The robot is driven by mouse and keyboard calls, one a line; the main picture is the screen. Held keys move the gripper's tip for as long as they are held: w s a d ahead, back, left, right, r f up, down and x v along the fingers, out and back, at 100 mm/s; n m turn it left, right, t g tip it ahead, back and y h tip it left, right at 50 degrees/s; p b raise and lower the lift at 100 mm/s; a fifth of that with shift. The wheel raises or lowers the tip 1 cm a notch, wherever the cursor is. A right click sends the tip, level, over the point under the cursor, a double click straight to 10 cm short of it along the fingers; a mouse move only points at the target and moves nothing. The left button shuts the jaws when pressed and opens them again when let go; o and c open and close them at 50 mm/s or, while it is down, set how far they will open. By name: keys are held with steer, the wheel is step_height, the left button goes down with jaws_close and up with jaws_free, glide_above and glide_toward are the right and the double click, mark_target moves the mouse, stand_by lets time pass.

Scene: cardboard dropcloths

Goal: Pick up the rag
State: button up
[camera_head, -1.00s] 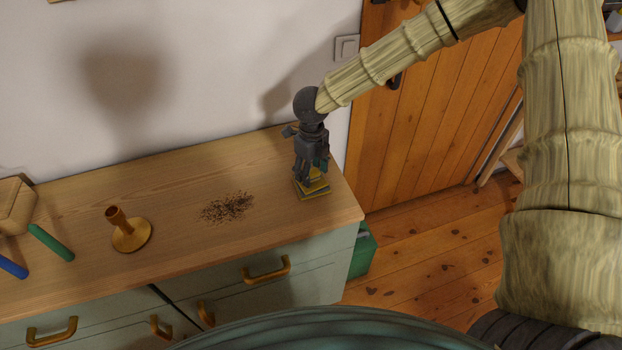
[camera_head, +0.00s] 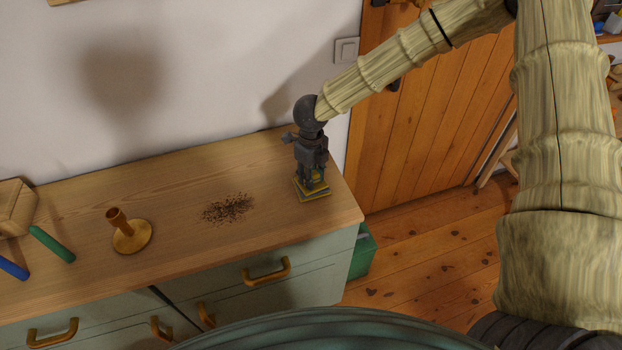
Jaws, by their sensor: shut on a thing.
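The rag (camera_head: 323,188) looks like a small folded yellow and grey cloth. It lies at the right end of the wooden counter top (camera_head: 180,190). My gripper (camera_head: 313,183) points down onto it, with its fingers shut on the cloth. The fingers cover the middle of the rag, and only its edges show around them. The rag appears to be at the counter surface; I cannot tell any gap beneath it.
A patch of dark crumbs (camera_head: 228,209) lies left of the rag. The wall is behind; a wooden door (camera_head: 430,120) is right.

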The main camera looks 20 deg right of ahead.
steer(key=shift+r, duration=0.4)
steer(key=shift+s+a+r+b, duration=0.2)
steer(key=shift+r+b, duration=0.35)
steer(key=shift+r, duration=0.1)
steer(key=shift+s+a+r+b, duration=0.15)
steer(key=shift+s+r+b, duration=0.05)
steer(key=shift+r+b, duration=0.4)
steer(key=s+a+r+b, duration=0.1)
steer(key=s+a+b, duration=0.3)
steer(key=s+a, duration=0.5)
steer(key=s, duration=0.2)
steer(key=shift+s+r, duration=0.35)
steer(key=shift+a, duration=0.15)
